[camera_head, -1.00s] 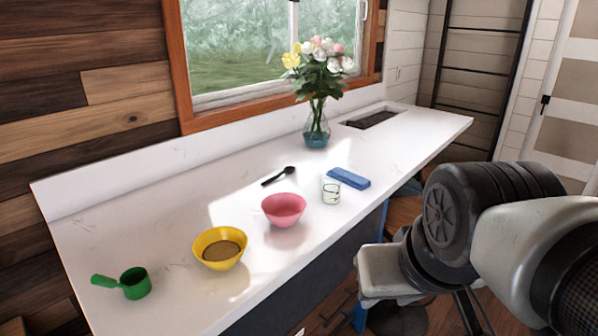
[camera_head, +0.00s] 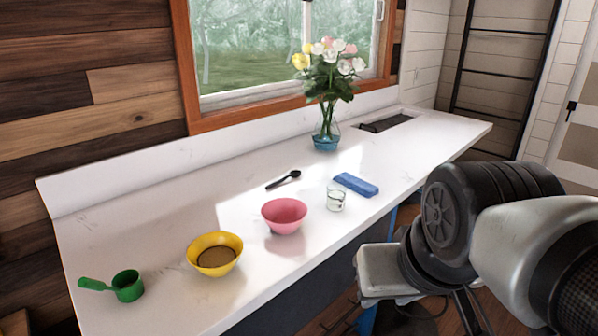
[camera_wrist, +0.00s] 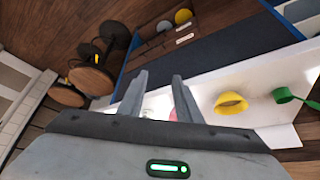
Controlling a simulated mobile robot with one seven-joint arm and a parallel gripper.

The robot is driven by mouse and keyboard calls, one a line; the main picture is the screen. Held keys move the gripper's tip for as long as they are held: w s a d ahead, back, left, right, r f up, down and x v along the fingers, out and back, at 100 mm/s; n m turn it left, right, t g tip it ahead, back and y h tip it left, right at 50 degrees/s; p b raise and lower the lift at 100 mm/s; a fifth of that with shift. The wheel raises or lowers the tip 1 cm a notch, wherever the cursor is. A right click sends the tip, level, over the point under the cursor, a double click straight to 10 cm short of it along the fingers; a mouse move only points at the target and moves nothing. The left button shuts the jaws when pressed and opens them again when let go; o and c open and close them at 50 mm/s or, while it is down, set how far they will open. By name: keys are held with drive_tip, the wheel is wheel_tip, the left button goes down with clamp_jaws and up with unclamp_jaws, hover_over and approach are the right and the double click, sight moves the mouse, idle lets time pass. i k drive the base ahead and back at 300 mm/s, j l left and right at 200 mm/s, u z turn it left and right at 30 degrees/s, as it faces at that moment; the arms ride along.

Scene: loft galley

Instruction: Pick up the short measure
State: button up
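Two things on the white counter could be a measure, and I cannot tell which is the short one. A green measuring cup (camera_head: 128,286) with a side handle stands at the near left end; it also shows in the wrist view (camera_wrist: 282,95). A small clear glass with dark marks (camera_head: 336,199) stands right of the pink bowl (camera_head: 284,215). My gripper (camera_wrist: 160,80) is open and empty in the wrist view, its two grey fingers apart, with the counter beyond them. The fingers are away from both measures. In the head view only my arm shows, right of the counter.
A yellow bowl with brown contents (camera_head: 215,256) stands between the green cup and pink bowl. Round stools (camera_wrist: 90,80) stand on the floor. The counter's back left is clear.

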sight(336, 192)
drive_tip(key=i+l+u, duration=0.2)
drive_tip(key=l, duration=0.15)
drive_tip(key=i+l+u, duration=0.15)
drive_tip(key=l, duration=0.2)
drive_tip(key=i+l+u, duration=0.2)
drive_tip(key=l, duration=0.15)
drive_tip(key=i+l+u, duration=0.1)
drive_tip(key=l, duration=0.25)
drive_tip(key=i+l+u, duration=0.1)
drive_tip(key=l, duration=0.3)
drive_tip(key=i+l+u, duration=0.1)
drive_tip(key=l, duration=0.3)
drive_tip(key=i, duration=0.05)
